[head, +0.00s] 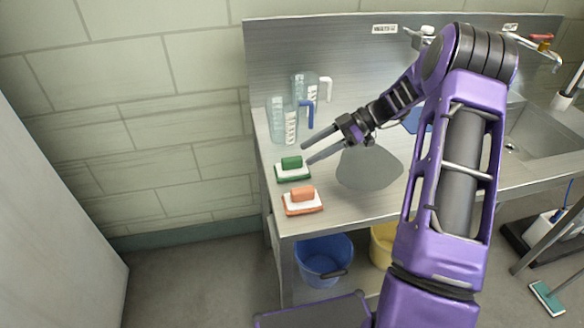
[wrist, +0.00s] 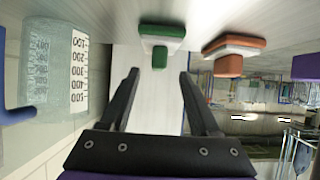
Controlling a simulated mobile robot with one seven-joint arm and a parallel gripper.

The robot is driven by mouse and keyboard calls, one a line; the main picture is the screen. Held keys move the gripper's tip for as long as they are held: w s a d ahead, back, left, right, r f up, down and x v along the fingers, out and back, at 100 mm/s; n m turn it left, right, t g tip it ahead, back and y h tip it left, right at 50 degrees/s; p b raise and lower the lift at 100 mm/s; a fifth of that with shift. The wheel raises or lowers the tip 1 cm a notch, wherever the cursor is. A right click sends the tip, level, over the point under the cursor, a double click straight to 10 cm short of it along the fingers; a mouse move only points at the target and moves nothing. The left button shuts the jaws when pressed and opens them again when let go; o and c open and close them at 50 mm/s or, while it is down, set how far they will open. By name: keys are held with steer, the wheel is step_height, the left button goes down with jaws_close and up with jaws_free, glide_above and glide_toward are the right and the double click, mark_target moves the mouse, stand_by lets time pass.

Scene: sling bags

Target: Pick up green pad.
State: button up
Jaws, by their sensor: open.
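The green pad (head: 292,168) is a block with a green grip on a white layer and a dark green base. It lies on the steel counter near its left edge. In the wrist view the green pad (wrist: 161,36) sits ahead of the fingers, roughly midway between their lines. My gripper (head: 306,153) is open, with its fingers pointing left toward the pad, and nothing is held. In the wrist view my gripper (wrist: 160,72) shows both fingers spread wide, with a gap between them and the pad.
An orange pad (head: 302,200) lies just in front of the green one. Two clear measuring jugs (head: 284,122) stand behind it, one with a blue handle. A grey flat shape (head: 369,167) is on the counter below my wrist. A blue bucket (head: 322,265) is under the counter.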

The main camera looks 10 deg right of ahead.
mark_target(296, 158)
steer(key=shift+r+x, duration=0.1)
steer(key=shift+x, duration=1.5)
steer(key=shift+r+x, duration=0.15)
steer(key=shift+x, duration=1.4)
steer(key=shift+w+a, duration=0.1)
jaws_close()
